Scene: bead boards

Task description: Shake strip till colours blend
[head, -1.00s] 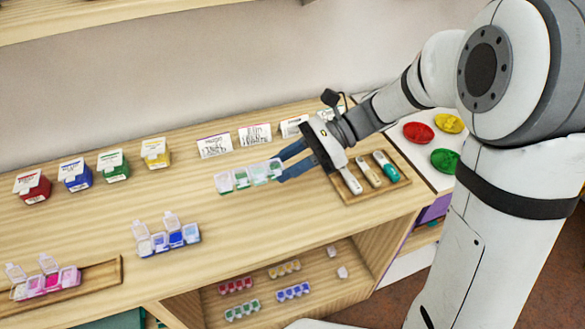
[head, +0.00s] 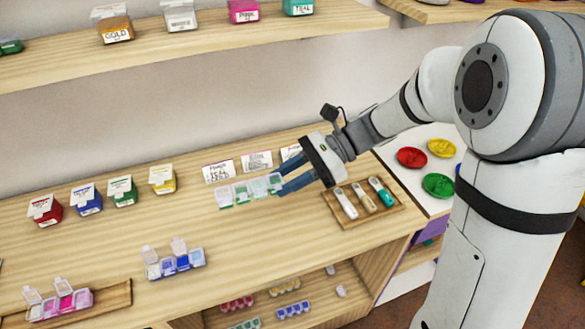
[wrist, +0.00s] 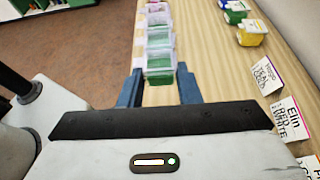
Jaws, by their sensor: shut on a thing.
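My gripper (head: 282,184) is shut on the right end of a clear strip (head: 248,190) of several small compartments. The strip is held roughly level above the table, and its lids look shut. Green and pale contents show inside; they look uneven between compartments. In the wrist view the strip (wrist: 160,62) runs away from between my two blue fingers (wrist: 160,88), with green in its nearest compartment. How far the colours are mixed within each compartment is too small to tell.
Name cards (head: 218,171) stand behind the strip. Red, blue, green and yellow boxes (head: 122,191) stand at left. An open-lidded blue strip (head: 174,263) and a pink strip (head: 62,301) sit nearer. A tray (head: 335,215) with several tools lies below my gripper.

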